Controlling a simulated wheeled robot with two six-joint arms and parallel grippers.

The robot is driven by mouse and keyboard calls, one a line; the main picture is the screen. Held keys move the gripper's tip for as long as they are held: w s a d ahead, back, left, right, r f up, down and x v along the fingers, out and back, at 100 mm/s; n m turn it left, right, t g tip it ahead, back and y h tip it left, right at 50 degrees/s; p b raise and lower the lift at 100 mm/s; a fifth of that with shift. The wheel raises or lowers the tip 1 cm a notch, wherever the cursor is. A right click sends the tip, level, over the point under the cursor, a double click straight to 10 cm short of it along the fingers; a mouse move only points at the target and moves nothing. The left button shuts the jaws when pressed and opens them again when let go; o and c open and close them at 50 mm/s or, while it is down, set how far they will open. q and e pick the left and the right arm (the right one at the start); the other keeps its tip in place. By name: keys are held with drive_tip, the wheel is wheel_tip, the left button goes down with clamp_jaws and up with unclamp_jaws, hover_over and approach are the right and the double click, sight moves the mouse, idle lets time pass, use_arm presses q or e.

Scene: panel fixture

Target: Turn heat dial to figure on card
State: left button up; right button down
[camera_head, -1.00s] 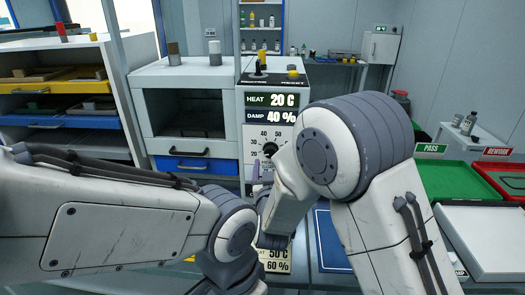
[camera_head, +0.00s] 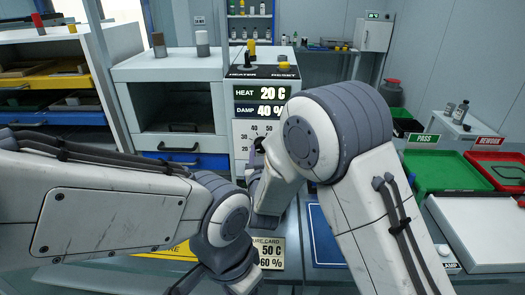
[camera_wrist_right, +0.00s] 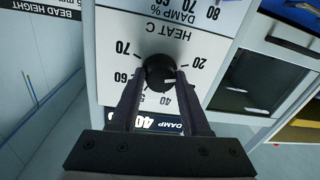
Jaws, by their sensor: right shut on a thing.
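The heat dial (camera_wrist_right: 158,72) is a round black knob with a white mark on the panel, which appears upside down in the right wrist view. My right gripper (camera_wrist_right: 160,78) has its two fingers on either side of the dial, shut on it. The white mark lies toward the 20 side of the scale. The heat display (camera_head: 264,91) reads 20 C. The card (camera_head: 268,254) below reads 50 C and 60 %. In the head view my right arm hides most of the dial. My left arm comes in low from the left; its fingers are not seen.
The damp display (camera_head: 262,108) reads 40 %. Heater and reset controls (camera_head: 264,70) sit on top of the panel. An open-fronted cabinet (camera_head: 172,72) stands to its left. A green tray (camera_head: 440,172) and a red tray (camera_head: 502,172) are at the right.

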drive_tip(key=shift+a, duration=0.1)
drive_tip(key=shift+f+m+b, duration=0.1)
drive_tip(key=shift+m+b, duration=0.3)
drive_tip(key=shift+b, duration=0.35)
drive_tip(key=shift+m+t+h+b, duration=0.2)
drive_tip(key=shift+m+h+b, duration=0.35)
drive_tip(key=shift+m+b, duration=6.45)
drive_tip(key=shift+m+t+h+b, duration=0.2)
drive_tip(key=shift+m+h+b, duration=0.35)
drive_tip(key=shift+m+b, duration=6.45)
drive_tip(key=shift+n+b, duration=0.8)
drive_tip(key=shift+b, duration=0.2)
drive_tip(key=shift+c, duration=1.8)
unclamp_jaws()
drive_tip(key=shift+w, duration=0.1)
